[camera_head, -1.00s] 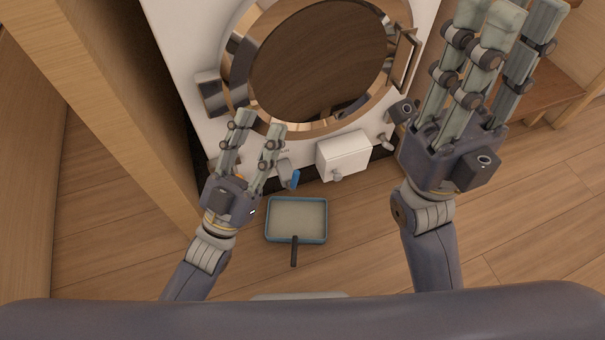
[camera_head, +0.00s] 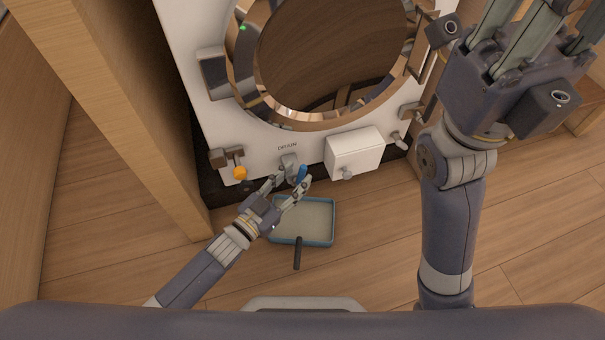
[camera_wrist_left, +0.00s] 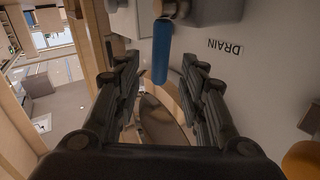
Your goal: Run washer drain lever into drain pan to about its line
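The blue drain lever (camera_head: 301,174) sits on the washer's lower front, by the DRAIN label (camera_head: 287,146). In the left wrist view the lever (camera_wrist_left: 161,52) hangs between the two finger sets. My left gripper (camera_head: 289,184) is open around it, with a gap to the fingers on both sides in the wrist view. The drain pan (camera_head: 318,243), blue-rimmed with a pale inside and a dark handle, lies on the floor below the lever. No stream of water shows, and the pan's line cannot be made out. My right gripper (camera_head: 533,38) is raised at upper right, open and empty, its fingertips cut off.
The washer's round door (camera_head: 330,60) is above. An orange knob (camera_head: 240,173) is left of the lever, and a white box (camera_head: 355,152) is to its right. A wooden panel (camera_head: 115,100) stands at left. The floor (camera_head: 370,255) right of the pan is clear.

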